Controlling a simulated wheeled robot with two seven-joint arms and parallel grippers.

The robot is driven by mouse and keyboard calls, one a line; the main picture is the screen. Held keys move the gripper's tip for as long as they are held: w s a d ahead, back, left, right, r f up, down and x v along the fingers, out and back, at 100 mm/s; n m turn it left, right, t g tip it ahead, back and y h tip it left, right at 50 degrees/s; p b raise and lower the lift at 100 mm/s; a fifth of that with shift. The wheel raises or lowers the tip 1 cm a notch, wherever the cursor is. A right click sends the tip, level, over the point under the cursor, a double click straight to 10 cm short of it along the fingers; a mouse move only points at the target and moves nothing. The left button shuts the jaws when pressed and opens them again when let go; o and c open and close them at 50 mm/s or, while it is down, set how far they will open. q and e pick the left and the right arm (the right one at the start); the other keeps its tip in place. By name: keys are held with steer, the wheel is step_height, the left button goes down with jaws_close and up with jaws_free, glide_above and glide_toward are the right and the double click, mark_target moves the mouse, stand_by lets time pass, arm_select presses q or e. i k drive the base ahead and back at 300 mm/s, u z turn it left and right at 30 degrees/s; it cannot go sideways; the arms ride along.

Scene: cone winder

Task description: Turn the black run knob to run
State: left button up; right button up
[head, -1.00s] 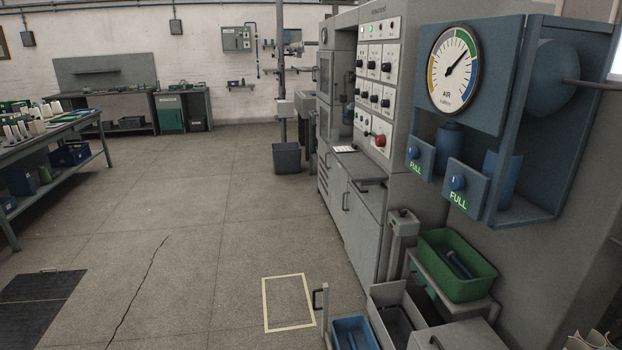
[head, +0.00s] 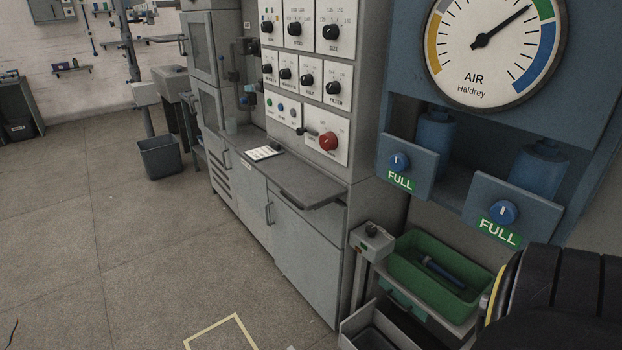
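The grey machine's control panel (head: 305,65) fills the upper middle of the head view and carries several black knobs. On its lowest plate, a small black knob or lever (head: 307,130) sits just left of a red round button (head: 328,141). The labels are too small to read, so I cannot tell for certain which knob is the run knob or where it points. Neither of my grippers is in view; only a dark rounded part, probably my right arm, shows at the lower right.
A grey shelf (head: 312,193) juts out below the panel. At right are the AIR gauge (head: 480,40) and two blue knobs marked FULL. A green bin (head: 437,272) stands below. A grey waste bin (head: 161,157) stands at left. The floor in front is mostly clear.

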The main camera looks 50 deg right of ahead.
mark_target(371, 231)
steer(key=z, duration=0.1)
steer(key=i, duration=2)
steer(key=z, duration=1.45)
steer(key=i, duration=1.2)
steer(key=z, duration=1.15)
